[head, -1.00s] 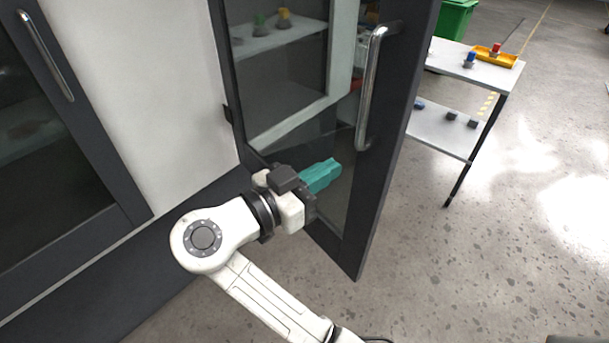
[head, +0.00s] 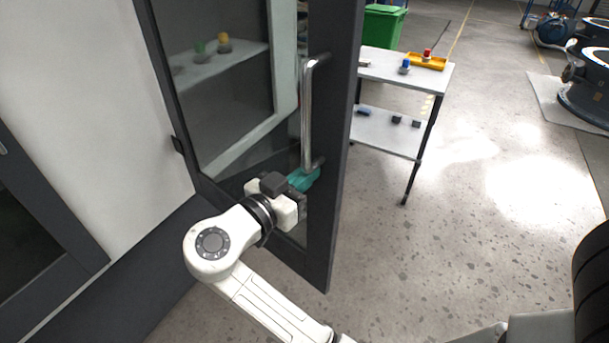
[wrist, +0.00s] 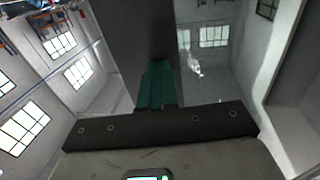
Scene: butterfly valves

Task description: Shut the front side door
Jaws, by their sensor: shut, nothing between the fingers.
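The dark-framed glass door (head: 338,150) stands open, swung out from the cabinet's side. Its hinge edge is on the left and its free edge on the right. A long metal handle (head: 307,115) runs upright along the free-edge frame. My gripper (head: 306,180), with teal fingers, is shut and empty at the lower end of the handle, close against the door. Whether it touches the door I cannot tell. In the wrist view the teal fingers (wrist: 157,85) point at the dark door frame (wrist: 137,35), with reflecting glass beside it.
Behind the glass, a shelf (head: 215,63) holds small coloured items. A light two-level table (head: 385,68) with a yellow tray (head: 428,62) stands beyond the door, near a green bin (head: 383,25). Another dark cabinet door (head: 55,215) is at left. Floor at right is mostly clear.

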